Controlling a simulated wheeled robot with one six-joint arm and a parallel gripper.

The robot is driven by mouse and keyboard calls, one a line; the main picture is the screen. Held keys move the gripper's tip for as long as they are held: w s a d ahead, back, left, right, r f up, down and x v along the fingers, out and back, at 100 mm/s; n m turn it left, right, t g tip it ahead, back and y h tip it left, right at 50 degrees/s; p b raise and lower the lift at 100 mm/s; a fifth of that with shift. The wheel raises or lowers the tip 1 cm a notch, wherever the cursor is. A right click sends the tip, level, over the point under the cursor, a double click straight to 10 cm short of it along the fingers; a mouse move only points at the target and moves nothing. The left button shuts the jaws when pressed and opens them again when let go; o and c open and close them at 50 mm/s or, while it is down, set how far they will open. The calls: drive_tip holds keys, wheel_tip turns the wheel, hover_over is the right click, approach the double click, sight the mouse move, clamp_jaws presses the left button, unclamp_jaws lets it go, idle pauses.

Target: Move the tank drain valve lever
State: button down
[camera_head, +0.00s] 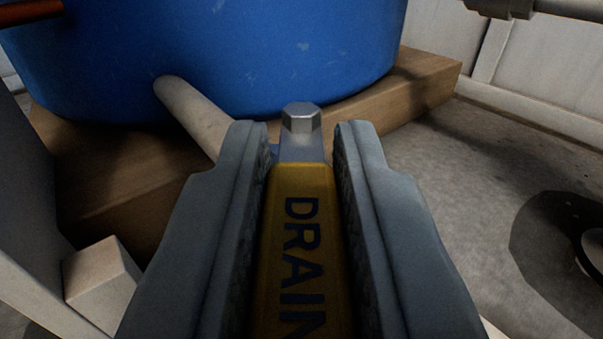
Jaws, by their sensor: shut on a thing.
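The tank drain valve lever (302,235) is yellow with the word DRAIN in dark letters. It lies lengthwise between the two grey fingers of my gripper (302,150), which are shut on it. Its metal far end carries a silver hex bolt (301,117) just past the fingertips. The near end of the lever runs out of the bottom of the view. The blue tank (230,55) stands beyond, and a pale drain pipe (192,112) runs from its lower side toward the lever; the valve body is mostly hidden by my gripper.
The tank rests on a wooden base (425,90). A pale post and block (100,275) stand close at the lower left. The concrete floor (450,195) at right is mostly open, with a dark round object at the edge.

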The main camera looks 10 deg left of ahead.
idle(0.5)
drive_tip(key=c, duration=1.3)
unclamp_jaws()
